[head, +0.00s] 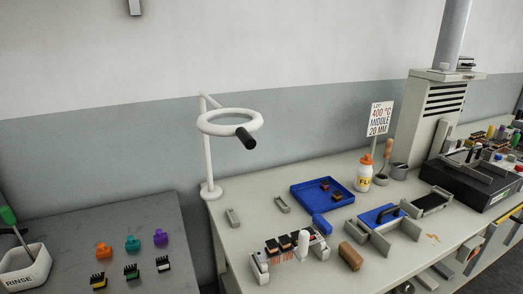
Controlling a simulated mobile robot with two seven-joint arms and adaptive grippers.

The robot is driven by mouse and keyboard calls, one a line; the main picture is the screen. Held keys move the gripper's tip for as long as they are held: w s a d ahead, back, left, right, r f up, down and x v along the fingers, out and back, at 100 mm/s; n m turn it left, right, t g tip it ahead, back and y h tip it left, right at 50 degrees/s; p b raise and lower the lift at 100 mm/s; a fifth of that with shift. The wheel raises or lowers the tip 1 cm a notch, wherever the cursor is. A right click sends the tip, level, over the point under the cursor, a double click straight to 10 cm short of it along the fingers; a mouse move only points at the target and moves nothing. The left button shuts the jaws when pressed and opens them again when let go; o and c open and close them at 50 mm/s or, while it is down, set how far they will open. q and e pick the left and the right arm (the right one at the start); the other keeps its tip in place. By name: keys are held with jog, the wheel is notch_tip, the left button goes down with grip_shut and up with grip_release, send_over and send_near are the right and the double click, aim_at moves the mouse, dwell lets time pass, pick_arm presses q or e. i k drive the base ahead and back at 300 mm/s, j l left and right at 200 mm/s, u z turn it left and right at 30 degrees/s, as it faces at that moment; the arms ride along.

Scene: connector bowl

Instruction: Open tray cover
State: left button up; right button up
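A blue panel with a dark curved handle (377,216) sits in a light grey frame on the right bench; it may be the tray cover, but I cannot tell for certain. An open blue tray (305,199) lies to its left and behind it, with a few small dark parts inside. A small blue block (322,224) is at that tray's front edge. Neither of my grippers is in view.
A white stand with a ring (230,122) rises at the bench's back left. A bottle with an orange cap (364,174) and a sign (379,118) stand behind the panel. A connector fixture (290,252) and a brown block (350,256) are in front. The RINSE bowl (25,270) is far left.

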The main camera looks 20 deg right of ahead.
aim_at(374, 218)
jog(key=k+l+z, duration=0.15)
jog(key=l, duration=0.25)
jog(key=l+z, duration=0.45)
jog(key=l, duration=1.55)
